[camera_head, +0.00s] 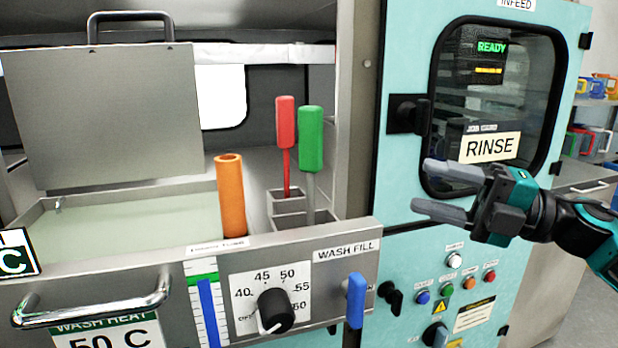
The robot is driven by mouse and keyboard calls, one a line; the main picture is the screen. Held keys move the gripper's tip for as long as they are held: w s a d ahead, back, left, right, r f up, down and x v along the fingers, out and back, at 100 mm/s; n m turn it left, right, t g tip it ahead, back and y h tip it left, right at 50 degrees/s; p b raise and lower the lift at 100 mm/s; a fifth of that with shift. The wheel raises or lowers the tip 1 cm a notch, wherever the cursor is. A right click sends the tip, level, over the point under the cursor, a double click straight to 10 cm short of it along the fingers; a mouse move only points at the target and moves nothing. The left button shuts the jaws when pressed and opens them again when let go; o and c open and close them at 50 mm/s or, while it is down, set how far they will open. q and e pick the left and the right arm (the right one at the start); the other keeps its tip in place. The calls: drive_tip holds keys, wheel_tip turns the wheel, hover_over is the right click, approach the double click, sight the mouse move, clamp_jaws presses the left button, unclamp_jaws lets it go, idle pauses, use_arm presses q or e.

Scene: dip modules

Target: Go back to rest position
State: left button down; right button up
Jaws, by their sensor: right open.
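My right gripper (432,189) comes in from the right with its grey fingers spread apart and nothing between them. It hovers in front of the teal machine cabinet, near the lower left of the window marked RINSE. Its fingers point left, towards the handled tools but well apart from them. My left gripper does not show in this view.
An open wash tank (110,222) with a raised lid (105,118) is at left. An orange cylinder (231,195), a red-handled tool (286,122) and a green-handled tool (311,140) stand upright beside it. A dial (276,311) and blue lever (356,300) stick out in front.

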drive_tip(key=d+f+m+t+h, duration=0.45)
drive_tip(key=f+m, duration=0.35)
drive_tip(key=f, duration=0.4)
drive_tip(key=d+f+m+t+h, duration=0.45)
drive_tip(key=f+m, duration=0.35)
drive_tip(key=f, duration=0.3)
drive_tip(key=s+d+f+m+g+h, duration=0.3)
drive_tip(key=s+d+f+h, duration=0.1)
drive_tip(key=s+f, duration=0.5)
drive_tip(key=s+d+f+m+g+h, duration=0.3)
drive_tip(key=s+d+f+m+h, duration=0.15)
drive_tip(key=s+f, duration=0.5)
drive_tip(key=a+f+m+t, duration=0.2)
drive_tip(key=a+f+m, duration=0.2)
drive_tip(key=a, duration=1.3)
drive_tip(key=m, duration=0.3)
drive_tip(key=shift+w+m, duration=0.3)
drive_tip(key=shift+m, duration=0.05)
drive_tip(key=shift+y, duration=0.25)
drive_tip(key=shift+c, duration=0.8)
